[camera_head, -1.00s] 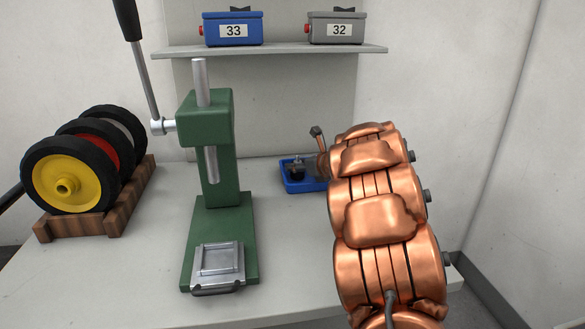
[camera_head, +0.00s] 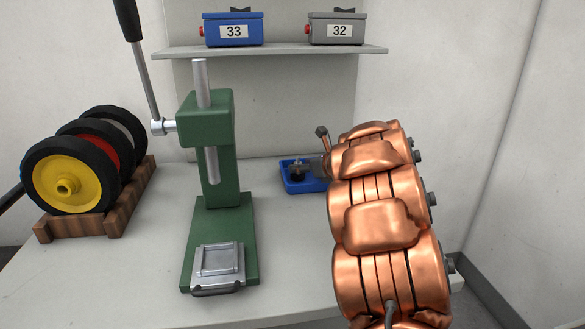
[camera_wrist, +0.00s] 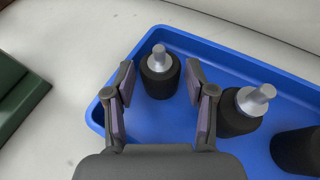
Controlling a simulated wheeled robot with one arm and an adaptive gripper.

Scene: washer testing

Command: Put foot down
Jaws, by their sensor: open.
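In the wrist view, a black rubber foot (camera_wrist: 160,80) with a silver stud stands upright in the blue tray (camera_wrist: 215,55). My gripper (camera_wrist: 160,67) is open and empty, with one finger on each side of this foot. A gap shows on both sides, and I cannot tell the height between fingertips and foot. A second foot (camera_wrist: 243,110) stands just right of the right finger, and a third (camera_wrist: 297,150) is cut off at the right edge. In the head view, the tray (camera_head: 304,187) is partly hidden by my arm, and the fingers are hard to make out.
A green press (camera_head: 217,150) with a lever stands left of the tray on the grey table (camera_head: 120,270). Wheels (camera_head: 85,160) sit in a wooden rack at the left. A shelf (camera_head: 280,50) above holds a blue box (camera_head: 233,30) and a grey box (camera_head: 335,29).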

